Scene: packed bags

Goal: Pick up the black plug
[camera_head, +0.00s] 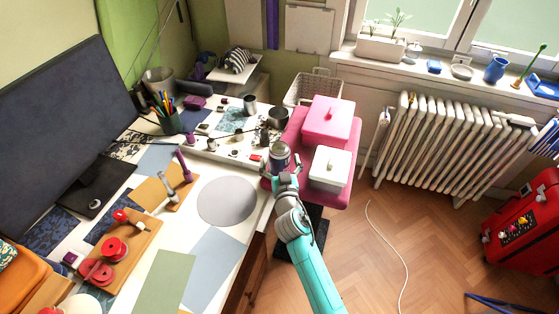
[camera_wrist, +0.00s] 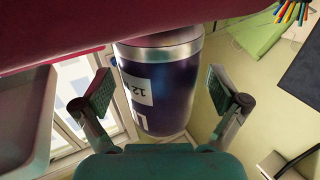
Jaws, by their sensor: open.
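I cannot pick out the black plug with certainty. Several small dark items (camera_head: 264,135) stand on the far right part of the desk, too small to tell apart. My gripper (camera_head: 281,176) is open at the desk's right edge, beside the pink seat. In the wrist view my gripper (camera_wrist: 161,93) has its two fingers wide apart. A dark blue can with a silver rim and white label (camera_wrist: 172,85) shows between them, with gaps on both sides. The can also shows just beyond my gripper in the head view (camera_head: 279,154).
The pink seat (camera_head: 336,199) bears a pink box (camera_head: 328,121) and a white box (camera_head: 329,168) right of my gripper. A round grey mat (camera_head: 227,201) lies on the desk. A pencil cup (camera_head: 171,124) stands farther back. A white cable (camera_head: 391,236) lies on the open floor.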

